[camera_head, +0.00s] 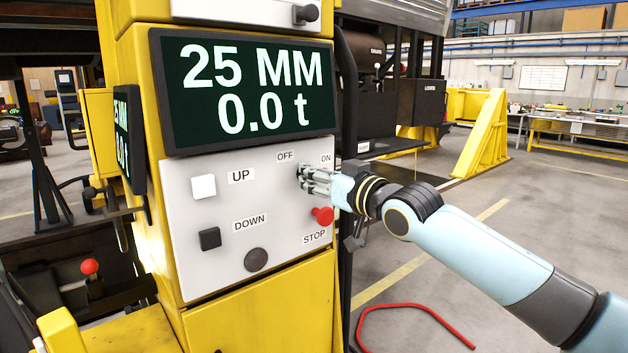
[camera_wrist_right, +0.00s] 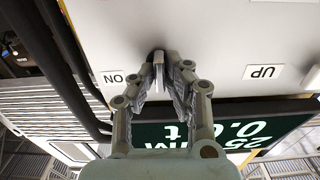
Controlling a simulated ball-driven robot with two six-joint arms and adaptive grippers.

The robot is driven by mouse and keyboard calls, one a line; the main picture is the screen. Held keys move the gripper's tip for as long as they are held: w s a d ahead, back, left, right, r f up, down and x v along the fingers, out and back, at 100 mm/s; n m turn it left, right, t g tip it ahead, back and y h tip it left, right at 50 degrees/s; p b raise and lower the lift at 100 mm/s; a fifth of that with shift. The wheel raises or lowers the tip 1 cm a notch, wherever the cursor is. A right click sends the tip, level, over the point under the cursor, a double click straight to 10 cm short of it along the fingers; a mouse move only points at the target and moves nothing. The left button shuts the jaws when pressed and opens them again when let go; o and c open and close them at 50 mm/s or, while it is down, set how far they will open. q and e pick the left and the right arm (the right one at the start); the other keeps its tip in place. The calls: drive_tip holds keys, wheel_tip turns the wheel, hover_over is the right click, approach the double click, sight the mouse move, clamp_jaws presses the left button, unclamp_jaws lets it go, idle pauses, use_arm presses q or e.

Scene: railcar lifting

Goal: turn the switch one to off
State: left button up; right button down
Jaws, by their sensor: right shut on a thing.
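The grey control panel (camera_head: 200,258) carries a rotary switch between its OFF and ON labels, and my right gripper mostly hides it in the head view. In the right wrist view, which is upside down, the switch (camera_wrist_right: 158,57) shows between the fingertips, with the ON label beside it. My right gripper (camera_head: 303,178) reaches in from the right and is shut on the switch; it also shows in the wrist view (camera_wrist_right: 160,75). I cannot tell exactly which label the knob points at. My left gripper is not in view.
A red STOP button (camera_head: 322,215) sits just below my right gripper. A white UP button (camera_head: 203,186), a black DOWN button (camera_head: 210,238) and a dark round knob (camera_head: 256,260) are on the same panel. The display (camera_head: 245,88) above reads 25 MM and 0.0 t.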

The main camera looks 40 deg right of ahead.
drive_tip(key=shift+f, duration=0.1)
idle(0.3)
drive_tip(key=c, duration=1.4)
unclamp_jaws()
drive_tip(key=shift+s, duration=0.15)
drive_tip(key=s, duration=0.7)
drive_tip(key=s+d, duration=0.1)
drive_tip(key=s, duration=0.3)
drive_tip(key=shift+s, duration=0.35)
